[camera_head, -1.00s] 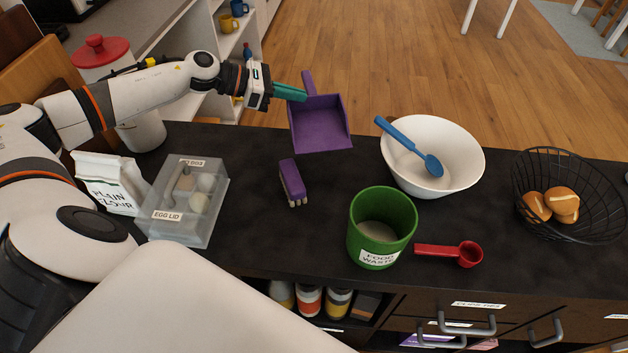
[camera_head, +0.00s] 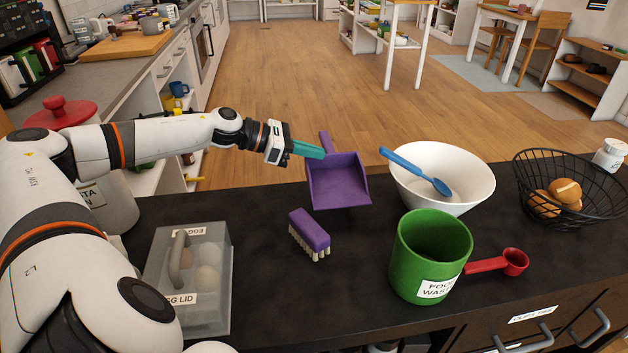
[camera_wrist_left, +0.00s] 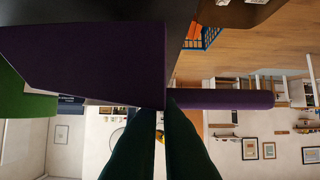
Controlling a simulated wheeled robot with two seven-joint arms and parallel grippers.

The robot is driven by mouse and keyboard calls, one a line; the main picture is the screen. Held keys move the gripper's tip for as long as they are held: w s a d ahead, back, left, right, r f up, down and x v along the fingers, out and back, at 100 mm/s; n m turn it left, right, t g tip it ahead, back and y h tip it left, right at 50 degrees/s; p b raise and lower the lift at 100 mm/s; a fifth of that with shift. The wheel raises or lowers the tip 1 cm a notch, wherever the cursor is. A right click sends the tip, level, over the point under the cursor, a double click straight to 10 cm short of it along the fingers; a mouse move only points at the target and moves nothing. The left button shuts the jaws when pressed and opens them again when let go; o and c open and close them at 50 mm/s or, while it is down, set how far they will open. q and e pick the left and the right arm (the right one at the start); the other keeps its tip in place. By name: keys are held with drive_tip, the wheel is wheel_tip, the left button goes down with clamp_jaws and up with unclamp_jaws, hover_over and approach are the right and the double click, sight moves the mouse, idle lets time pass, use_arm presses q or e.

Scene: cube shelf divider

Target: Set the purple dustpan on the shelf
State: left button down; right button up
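The purple dustpan (camera_head: 338,182) is held up at the far edge of the dark counter, its pan toward me and its handle pointing away. My left gripper (camera_head: 322,152) reaches in from the left, with its green fingers shut on the handle near the pan. In the left wrist view the dustpan (camera_wrist_left: 90,60) fills the upper left and the fingers (camera_wrist_left: 167,100) meet at its handle. Several shelves show: white shelving (camera_head: 172,100) at left, a wooden-topped unit (camera_head: 588,78) at far right. Which one the task means I cannot tell. My right gripper is out of view.
On the dark counter (camera_head: 270,290) are a purple brush (camera_head: 310,232), clear egg box (camera_head: 190,280), green food-waste bin (camera_head: 430,258), red scoop (camera_head: 505,262), white bowl (camera_head: 460,185) with a blue spoon (camera_head: 415,172), and wire basket (camera_head: 580,210) of buns. Open wooden floor (camera_head: 310,80) lies beyond.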

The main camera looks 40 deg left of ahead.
sight(311, 169)
use_arm(q)
drive_tip(key=shift+f, duration=2.55)
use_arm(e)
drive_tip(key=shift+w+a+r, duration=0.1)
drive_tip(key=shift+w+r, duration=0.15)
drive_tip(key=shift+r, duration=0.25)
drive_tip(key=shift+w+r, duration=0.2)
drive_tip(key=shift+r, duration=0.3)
use_arm(q)
drive_tip(key=shift+b, duration=0.35)
drive_tip(key=c, duration=1.9)
unclamp_jaws()
drive_tip(key=shift+f, duration=0.1)
drive_tip(key=o, duration=0.3)
drive_tip(key=shift+s, duration=0.1)
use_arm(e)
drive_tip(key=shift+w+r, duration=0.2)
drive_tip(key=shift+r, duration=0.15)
